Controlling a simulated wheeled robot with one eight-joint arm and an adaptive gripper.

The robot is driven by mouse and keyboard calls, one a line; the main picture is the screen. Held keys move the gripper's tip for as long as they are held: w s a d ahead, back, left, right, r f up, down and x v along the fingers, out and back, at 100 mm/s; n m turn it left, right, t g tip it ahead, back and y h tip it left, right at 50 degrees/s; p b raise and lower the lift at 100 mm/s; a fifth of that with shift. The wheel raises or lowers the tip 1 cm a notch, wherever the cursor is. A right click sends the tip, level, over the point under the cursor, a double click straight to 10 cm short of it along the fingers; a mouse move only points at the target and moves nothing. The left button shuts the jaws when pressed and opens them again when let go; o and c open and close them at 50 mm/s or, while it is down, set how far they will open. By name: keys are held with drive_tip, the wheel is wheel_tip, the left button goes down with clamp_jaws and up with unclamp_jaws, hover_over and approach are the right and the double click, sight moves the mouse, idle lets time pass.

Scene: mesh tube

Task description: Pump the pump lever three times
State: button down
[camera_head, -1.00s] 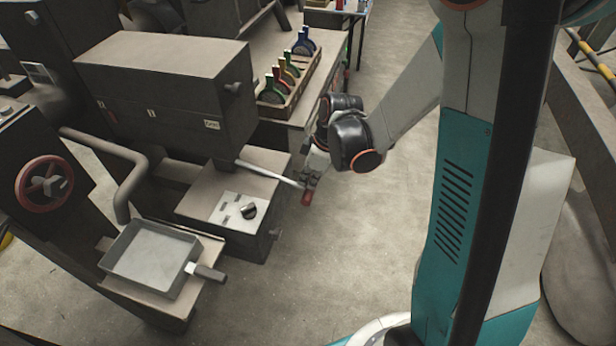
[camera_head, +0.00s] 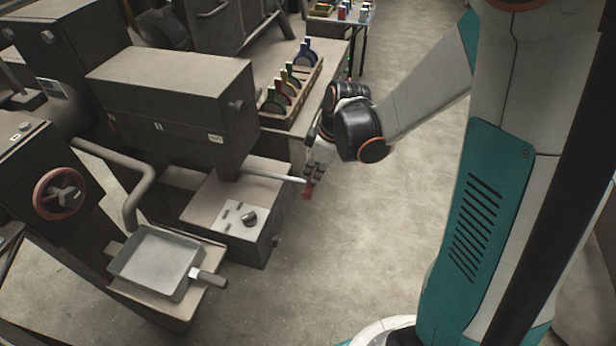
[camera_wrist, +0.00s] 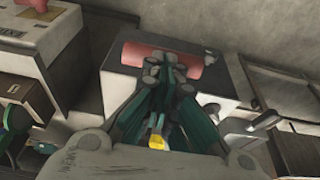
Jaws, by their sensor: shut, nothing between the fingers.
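The pump lever (camera_head: 268,175) is a pale rod that sticks out to the right from under the dark machine box, with a red grip at its end. My gripper (camera_head: 311,186) is at that red grip in the head view, its fingers pointing down. In the wrist view my gripper (camera_wrist: 170,68) is shut, its fingertips together in front of the red grip (camera_wrist: 185,65). The fingers overlap the grip there and seem to touch it, but contact is hard to tell. Part of the grip is hidden behind the fingers.
A dark machine box (camera_head: 170,100) stands left of the lever, above a block with a knob (camera_head: 249,218). A square pan (camera_head: 155,262) and a red handwheel (camera_head: 60,194) are further left. A rack of coloured discs (camera_head: 292,95) is behind. The floor to the right is free.

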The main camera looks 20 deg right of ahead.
drive_tip(key=d+r, duration=0.1)
drive_tip(key=s+r+p, duration=0.1)
drive_tip(key=r, duration=0.1)
drive_tip(key=s+d+r, duration=0.1)
drive_tip(key=shift+d+r+p, duration=0.3)
drive_tip(key=shift+d+r, duration=0.05)
drive_tip(key=shift+r, duration=0.05)
idle(0.7)
drive_tip(key=s+a+r+m+t+h, duration=0.2)
drive_tip(key=s+r+m+t, duration=0.3)
drive_tip(key=s+r+m, duration=0.5)
drive_tip(key=shift+s+a+r+m+h, duration=0.3)
drive_tip(key=shift+s+a+r+m, duration=0.15)
drive_tip(key=shift+s+r, duration=1.4)
drive_tip(key=c, duration=2.3)
unclamp_jaws()
drive_tip(key=shift+w+r, duration=0.3)
